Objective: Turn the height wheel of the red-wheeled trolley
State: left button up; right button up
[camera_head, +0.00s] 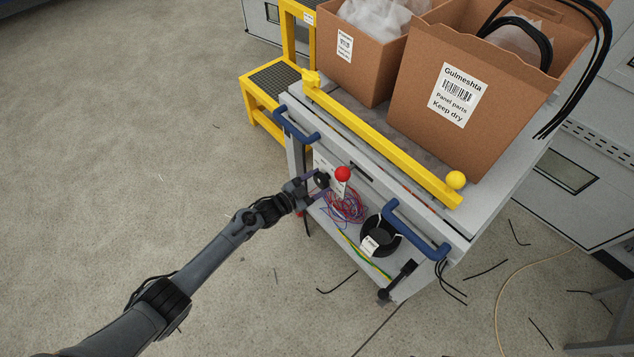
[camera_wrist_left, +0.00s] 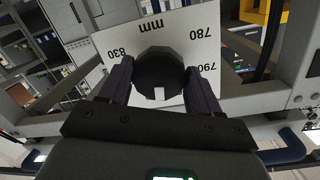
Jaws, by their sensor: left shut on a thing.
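The grey trolley (camera_head: 480,222) stands in the middle right of the head view, with blue handles and a yellow bar along its near edge. Its height wheel is a black round knob (camera_wrist_left: 160,68) in front of a white scale card (camera_wrist_left: 108,50) marked mm, 780, 790 and 830. My left gripper (camera_head: 320,181) is shut on the knob, with one finger on each side in the left wrist view. A white mark shows on the knob's lower face. A red ball (camera_head: 342,173) sits just right of the gripper in the head view. My right gripper is not in view.
Two cardboard boxes (camera_head: 425,125) stand on the trolley top. Its lower shelf holds coloured wires (camera_head: 347,207) and a black coil (camera_head: 380,238). A blue handle (camera_head: 297,125) is above the gripper. A yellow step (camera_head: 268,88) stands behind. The floor at left is clear.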

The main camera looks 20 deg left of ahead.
pick_arm(q)
jog(key=n, duration=0.4)
jog(key=shift+h, duration=0.3)
jog(key=shift+f+n, duration=0.1)
jog(key=shift+n, duration=0.8)
jog(key=o, duration=1.1)
jog(key=shift+c, duration=0.2)
